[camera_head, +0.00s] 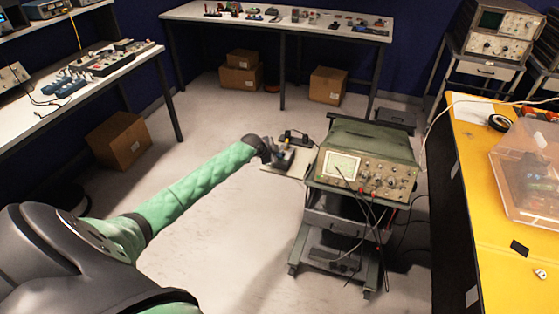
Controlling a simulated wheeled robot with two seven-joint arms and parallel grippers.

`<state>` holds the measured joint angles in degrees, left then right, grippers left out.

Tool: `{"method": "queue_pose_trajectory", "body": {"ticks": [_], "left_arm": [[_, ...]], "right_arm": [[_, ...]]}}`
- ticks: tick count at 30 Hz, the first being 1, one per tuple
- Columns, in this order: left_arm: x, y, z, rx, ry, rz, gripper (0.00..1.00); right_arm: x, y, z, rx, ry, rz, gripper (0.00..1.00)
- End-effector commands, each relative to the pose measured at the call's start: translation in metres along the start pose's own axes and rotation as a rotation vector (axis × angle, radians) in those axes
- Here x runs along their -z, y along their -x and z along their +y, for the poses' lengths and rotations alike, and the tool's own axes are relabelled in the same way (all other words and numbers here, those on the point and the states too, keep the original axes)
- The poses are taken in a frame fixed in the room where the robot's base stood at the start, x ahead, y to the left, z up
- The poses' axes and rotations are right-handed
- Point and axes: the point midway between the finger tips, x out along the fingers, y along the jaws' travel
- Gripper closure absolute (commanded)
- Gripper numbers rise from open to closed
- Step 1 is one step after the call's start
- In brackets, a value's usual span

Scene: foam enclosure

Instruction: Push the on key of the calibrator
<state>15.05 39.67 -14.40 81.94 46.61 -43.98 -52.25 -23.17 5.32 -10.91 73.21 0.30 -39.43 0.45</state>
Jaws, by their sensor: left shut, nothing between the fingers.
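My left arm, in a green sleeve, reaches from the lower left towards the cart in the middle. My left gripper (281,159) is shut and empty, over the pale side shelf (287,171) on the cart's left. A small dark device (296,138) shows on this shelf behind the gripper. It may be the calibrator, but it is small and partly hidden, and I cannot make out its on key. I cannot tell whether the fingertips touch anything. My right gripper is not in view.
A green oscilloscope (367,158) with hanging cables sits on the wheeled cart (335,222). A yellow bench (462,170) with a clear box (530,170) stands at right. White benches line the back and left. Cardboard boxes (120,139) stand on the floor. Open floor surrounds my arm.

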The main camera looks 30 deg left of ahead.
Motion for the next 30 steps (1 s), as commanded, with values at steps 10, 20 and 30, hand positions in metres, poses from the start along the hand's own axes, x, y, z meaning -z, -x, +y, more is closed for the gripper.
{"method": "queue_pose_trajectory", "body": {"ticks": [10,20,30], "left_arm": [[0.0,-0.0003,0.0003,0.0,0.0,0.0,1.0],[-0.0017,-0.0026,0.002,0.0,0.0,0.0,1.0],[-0.0008,-0.0014,0.0012,-0.001,0.0,0.0,1.0]], "right_arm": [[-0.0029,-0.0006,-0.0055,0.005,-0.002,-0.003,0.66],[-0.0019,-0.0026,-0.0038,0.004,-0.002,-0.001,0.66],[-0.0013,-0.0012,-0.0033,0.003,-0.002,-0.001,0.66]]}}
